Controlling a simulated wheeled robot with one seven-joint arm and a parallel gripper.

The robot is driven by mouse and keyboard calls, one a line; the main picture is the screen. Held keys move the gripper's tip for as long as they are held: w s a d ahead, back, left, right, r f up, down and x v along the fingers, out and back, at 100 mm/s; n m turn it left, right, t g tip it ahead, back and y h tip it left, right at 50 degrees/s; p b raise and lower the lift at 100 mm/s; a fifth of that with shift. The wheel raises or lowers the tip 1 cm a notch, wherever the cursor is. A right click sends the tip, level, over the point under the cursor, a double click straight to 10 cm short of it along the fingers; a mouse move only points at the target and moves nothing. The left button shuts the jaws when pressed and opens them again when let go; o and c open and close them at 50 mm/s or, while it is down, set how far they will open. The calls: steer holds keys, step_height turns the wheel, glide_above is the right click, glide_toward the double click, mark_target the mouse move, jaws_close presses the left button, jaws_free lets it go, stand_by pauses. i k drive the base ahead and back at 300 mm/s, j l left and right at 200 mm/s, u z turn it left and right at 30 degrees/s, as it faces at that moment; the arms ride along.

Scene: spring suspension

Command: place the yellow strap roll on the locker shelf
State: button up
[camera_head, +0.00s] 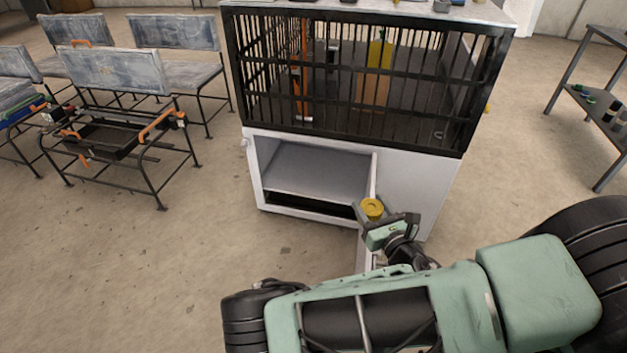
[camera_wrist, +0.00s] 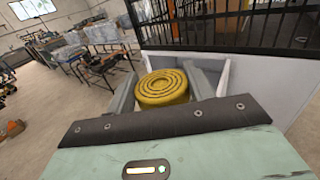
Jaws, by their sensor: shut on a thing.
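The yellow strap roll (camera_head: 372,208) is held in my gripper (camera_head: 368,211), in front of the white locker (camera_head: 415,185) near its open door. In the wrist view the roll (camera_wrist: 163,88) sits between the two grey fingers of my gripper (camera_wrist: 163,85), its ringed flat face showing. The locker shelf (camera_head: 315,172) is a grey board inside the open compartment, bare where it shows, with a dark gap below it. The roll is outside the compartment, at its right front. The open door edge (camera_head: 373,178) stands close behind the roll.
A black barred cage (camera_head: 365,75) with tools inside sits above the locker compartment. Chairs (camera_head: 110,72) and a low frame with a black tray (camera_head: 105,137) stand at left. A dark metal table (camera_head: 595,100) stands at right.

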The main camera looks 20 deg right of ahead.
mark_target(308, 174)
steer(key=i+j+u, duration=0.1)
steer(key=u, duration=0.35)
steer(key=i+u, duration=0.1)
steer(key=u, duration=0.35)
steer(key=i, duration=2.2)
steer(key=i+j+z, duration=0.2)
steer(key=i+z, duration=0.2)
steer(key=z, duration=0.45)
steer(key=i+j+z, duration=0.1)
steer(key=z, duration=0.35)
steer(key=j+z, duration=0.1)
steer(key=z, duration=0.35)
steer(key=i+j+z, duration=0.1)
steer(key=z, duration=0.35)
steer(key=j+z, duration=0.1)
steer(key=z, duration=0.35)
